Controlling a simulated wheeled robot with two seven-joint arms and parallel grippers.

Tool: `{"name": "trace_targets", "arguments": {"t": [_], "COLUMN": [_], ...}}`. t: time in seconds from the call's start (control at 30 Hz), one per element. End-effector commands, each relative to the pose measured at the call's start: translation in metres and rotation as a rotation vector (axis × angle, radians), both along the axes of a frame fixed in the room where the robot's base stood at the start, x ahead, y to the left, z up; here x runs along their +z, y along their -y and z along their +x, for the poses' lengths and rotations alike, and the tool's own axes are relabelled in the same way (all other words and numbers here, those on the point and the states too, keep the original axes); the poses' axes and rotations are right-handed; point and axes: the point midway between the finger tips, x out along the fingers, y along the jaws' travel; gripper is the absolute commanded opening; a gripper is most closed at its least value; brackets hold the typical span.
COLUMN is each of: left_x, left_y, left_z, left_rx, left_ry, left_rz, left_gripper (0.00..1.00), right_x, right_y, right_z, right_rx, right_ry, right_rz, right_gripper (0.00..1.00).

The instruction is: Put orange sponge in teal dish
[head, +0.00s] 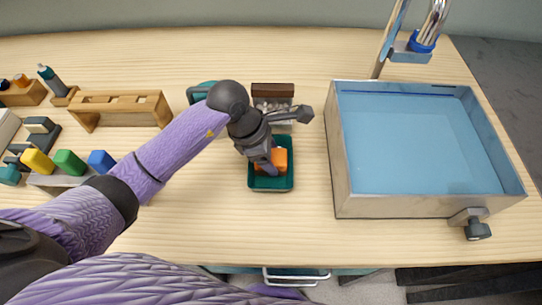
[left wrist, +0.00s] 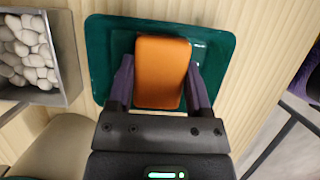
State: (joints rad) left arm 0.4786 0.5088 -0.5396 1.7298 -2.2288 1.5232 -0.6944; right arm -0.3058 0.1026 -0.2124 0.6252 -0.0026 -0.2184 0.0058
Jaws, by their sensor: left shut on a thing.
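The orange sponge (head: 279,159) is at the teal dish (head: 271,184), near the middle of the table in the head view. My left gripper (head: 268,165) reaches in from above and is shut on the sponge. In the left wrist view the orange sponge (left wrist: 161,72) sits between the two fingers of the left gripper (left wrist: 158,85), over the teal dish (left wrist: 103,50). The dish's rim shows around it on several sides. I cannot tell whether the sponge touches the dish floor. My right gripper is not in view.
A metal-framed basin with a blue floor (head: 418,140) stands to the right. A box of pale stones (left wrist: 28,50) is beside the dish. A wooden rack (head: 122,103) and yellow, green and blue blocks (head: 69,162) are at the left. Table in front of the dish is clear.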

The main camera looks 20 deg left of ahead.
Motion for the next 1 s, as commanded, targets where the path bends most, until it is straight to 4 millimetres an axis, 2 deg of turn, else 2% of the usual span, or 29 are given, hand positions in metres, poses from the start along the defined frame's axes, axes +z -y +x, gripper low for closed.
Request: {"name": "trace_targets", "arguments": {"t": [0.3,0.33,0.47,0.67,0.77,1.0], "left_x": [-0.005,-0.003,-0.003,-0.003,0.006,0.067], "left_y": [0.0,0.0,0.0,0.0,-0.002,-0.026], "left_z": [0.0,0.0,0.0,0.0,0.0,-0.006], "left_rx": [-0.001,-0.001,-0.001,-0.002,-0.001,-0.001], "left_ry": [0.002,0.002,0.002,0.001,0.004,0.007], "left_rz": [0.0,0.0,0.0,-0.001,0.0,0.002], "left_gripper": [0.09,0.71,0.99,1.0,1.0,1.0], "right_x": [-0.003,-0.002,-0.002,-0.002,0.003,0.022], "right_y": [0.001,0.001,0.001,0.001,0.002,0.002], "right_z": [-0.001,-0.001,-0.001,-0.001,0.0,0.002], "right_rx": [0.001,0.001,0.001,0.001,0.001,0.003], "right_ry": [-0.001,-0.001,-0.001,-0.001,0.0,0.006], "right_rz": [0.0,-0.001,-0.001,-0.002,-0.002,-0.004], "right_gripper": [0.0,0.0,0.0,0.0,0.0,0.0]}}
